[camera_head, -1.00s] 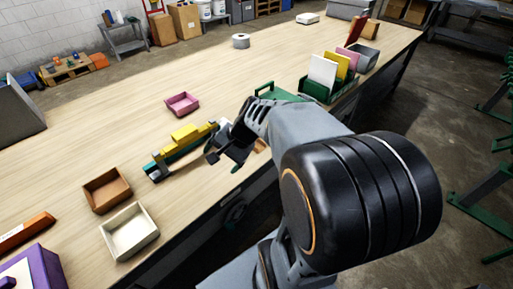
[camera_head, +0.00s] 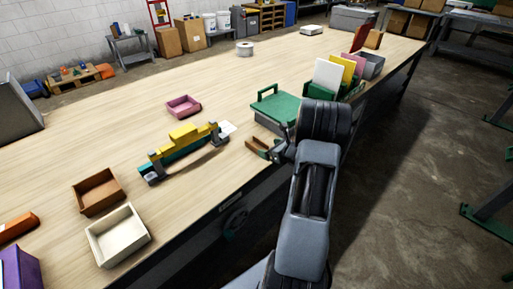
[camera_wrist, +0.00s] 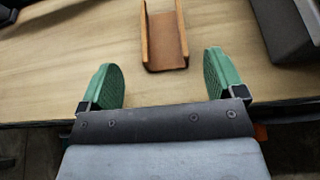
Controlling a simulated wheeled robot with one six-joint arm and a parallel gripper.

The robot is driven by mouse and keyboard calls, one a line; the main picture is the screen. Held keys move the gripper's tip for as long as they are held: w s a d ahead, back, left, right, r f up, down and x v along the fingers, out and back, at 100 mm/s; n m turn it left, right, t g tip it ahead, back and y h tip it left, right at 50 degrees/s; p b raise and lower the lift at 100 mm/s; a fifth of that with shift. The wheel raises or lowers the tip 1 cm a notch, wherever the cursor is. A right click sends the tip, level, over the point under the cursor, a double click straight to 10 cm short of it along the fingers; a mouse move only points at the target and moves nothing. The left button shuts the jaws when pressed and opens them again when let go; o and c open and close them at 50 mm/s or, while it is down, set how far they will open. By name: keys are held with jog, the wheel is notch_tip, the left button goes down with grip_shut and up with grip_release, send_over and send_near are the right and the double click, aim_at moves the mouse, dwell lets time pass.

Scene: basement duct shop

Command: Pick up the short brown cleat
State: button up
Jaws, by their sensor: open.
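The short brown cleat (camera_wrist: 165,38) is an open channel lying on the wooden bench top near its front edge. It shows in the wrist view at the top middle, its near end lying between the lines of my fingers. In the head view the cleat (camera_head: 258,146) is partly hidden by my gripper (camera_head: 284,152). My gripper, with green finger pads, also shows in the wrist view (camera_wrist: 164,66). It is open, and its pads stand left and right of the cleat's near end, apart from it. I cannot tell its height above the bench.
A green-lidded box (camera_head: 276,107) stands just behind the cleat. A yellow and teal stack in a rack (camera_head: 184,150) stands to the left.

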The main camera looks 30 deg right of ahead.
aim_at(259, 145)
jog(key=shift+p+x, duration=0.55)
jog(key=shift+x, duration=3.3)
jog(key=shift+d, duration=0.2)
jog(key=shift+c, duration=0.2)
jog(key=c, duration=1)
jog(key=shift+o, duration=0.2)
